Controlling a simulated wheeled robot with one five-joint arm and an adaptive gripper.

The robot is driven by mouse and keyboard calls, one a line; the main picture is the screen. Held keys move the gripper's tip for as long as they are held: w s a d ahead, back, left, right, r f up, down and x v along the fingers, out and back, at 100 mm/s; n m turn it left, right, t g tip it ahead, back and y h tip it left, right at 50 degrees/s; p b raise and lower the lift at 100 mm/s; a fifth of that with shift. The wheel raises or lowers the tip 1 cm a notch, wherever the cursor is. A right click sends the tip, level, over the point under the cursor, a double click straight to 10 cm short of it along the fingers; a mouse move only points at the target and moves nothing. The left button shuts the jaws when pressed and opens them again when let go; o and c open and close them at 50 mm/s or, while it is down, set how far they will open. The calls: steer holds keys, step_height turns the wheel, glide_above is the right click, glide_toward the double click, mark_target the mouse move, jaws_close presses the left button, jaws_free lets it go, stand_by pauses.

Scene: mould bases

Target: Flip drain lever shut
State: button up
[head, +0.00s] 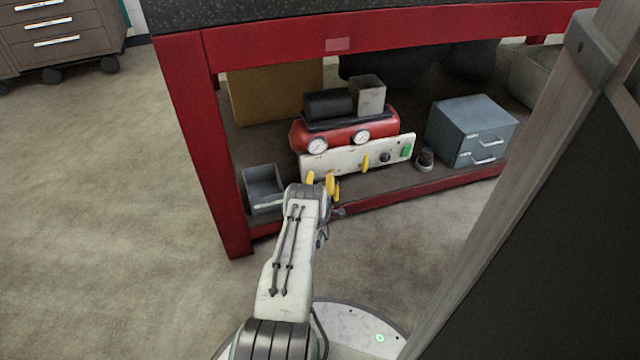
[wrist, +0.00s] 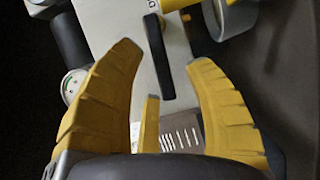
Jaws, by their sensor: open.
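A white panel (head: 345,165) runs along the front of a red compressor (head: 345,137) under the bench. A small yellow lever (head: 365,161) stands upright on the panel, right of its middle; I cannot tell for sure that it is the drain lever. My gripper (head: 322,182) is in front of the panel's left part, left of that lever, and hides some of it. In the wrist view my gripper's yellow fingers (wrist: 165,60) are spread wide with nothing held. A black bar-shaped handle (wrist: 158,57) shows beyond and between the fingertips, over the pale panel (wrist: 105,25).
The red bench frame (head: 205,150) has a leg at left and a low front rail. A grey open bin (head: 263,188) is left of the compressor and a blue-grey drawer box (head: 470,130) right. A dark stubby object (head: 425,160) stands between compressor and drawer box. Floor at left is clear.

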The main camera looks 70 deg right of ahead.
steer(key=shift+w+d, duration=0.1)
steer(key=shift+d, duration=0.25)
jaws_close()
stand_by(0.4)
